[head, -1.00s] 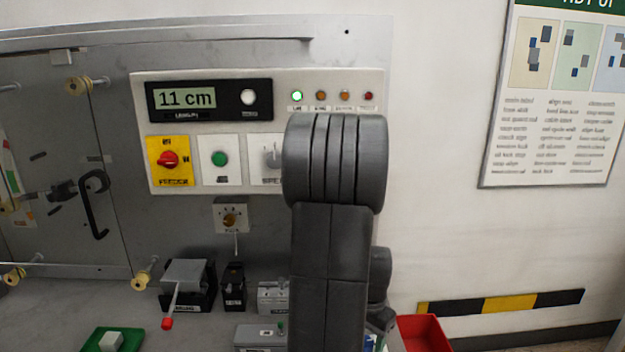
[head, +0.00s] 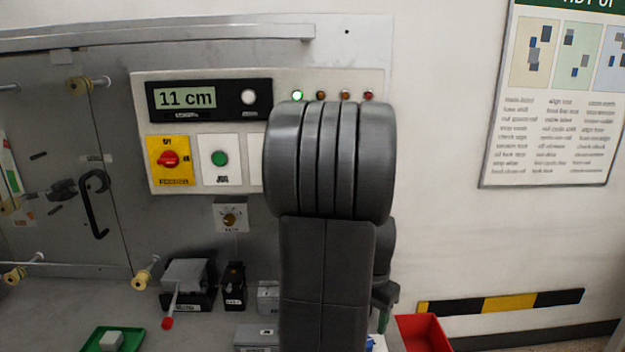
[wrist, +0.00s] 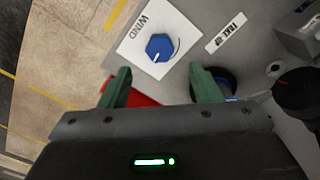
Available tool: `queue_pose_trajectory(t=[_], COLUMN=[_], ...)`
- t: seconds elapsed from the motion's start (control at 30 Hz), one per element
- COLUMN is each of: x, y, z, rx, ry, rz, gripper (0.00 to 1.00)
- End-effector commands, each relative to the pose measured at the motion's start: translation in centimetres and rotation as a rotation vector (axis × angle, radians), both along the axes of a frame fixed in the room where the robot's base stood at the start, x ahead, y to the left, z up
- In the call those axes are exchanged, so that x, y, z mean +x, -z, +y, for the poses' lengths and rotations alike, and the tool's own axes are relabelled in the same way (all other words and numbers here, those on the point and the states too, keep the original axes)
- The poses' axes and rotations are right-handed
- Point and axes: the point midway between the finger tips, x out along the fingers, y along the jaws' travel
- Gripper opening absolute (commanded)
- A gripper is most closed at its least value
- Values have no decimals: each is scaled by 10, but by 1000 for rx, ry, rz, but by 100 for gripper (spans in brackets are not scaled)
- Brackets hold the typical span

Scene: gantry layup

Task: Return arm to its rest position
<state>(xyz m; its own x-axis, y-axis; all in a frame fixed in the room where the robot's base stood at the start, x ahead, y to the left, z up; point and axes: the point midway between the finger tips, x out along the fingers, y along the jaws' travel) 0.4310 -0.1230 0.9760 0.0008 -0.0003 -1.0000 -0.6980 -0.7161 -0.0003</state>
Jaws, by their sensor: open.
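My arm stands upright in the head view, large and close, in front of the right part of the control panel (head: 206,90). My gripper (wrist: 161,90) shows in the wrist view with its two green fingers apart and nothing held between them. Beyond the fingers is a blue knob (wrist: 160,47) on a white plate marked WIND, apart from the gripper. In the head view the gripper is mostly hidden behind the arm.
A red bin (head: 422,335) stands right of the arm. A lever box (head: 187,284) with a red-tipped handle and a green tray (head: 112,340) sit on the bench at left.

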Motion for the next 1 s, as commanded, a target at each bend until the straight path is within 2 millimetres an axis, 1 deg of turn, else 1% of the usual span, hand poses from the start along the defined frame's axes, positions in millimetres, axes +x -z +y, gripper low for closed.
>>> queue_pose_trajectory(t=[0.03, 0.3, 0.33, 0.4, 0.7, 1.0], x=[1, 0, 0, -1, -1, -2], y=[-12, -66, -62, -43, 18, 75], z=[0, 0, 0, 0, 0, 0], rx=[-1, -1, 1, 1, 1, 1], ry=[0, 0, 0, 0, 0, 0], rz=[-6, -5, 1, 7, 6, 7], gripper=[57, 57, 57, 57, 57, 57])
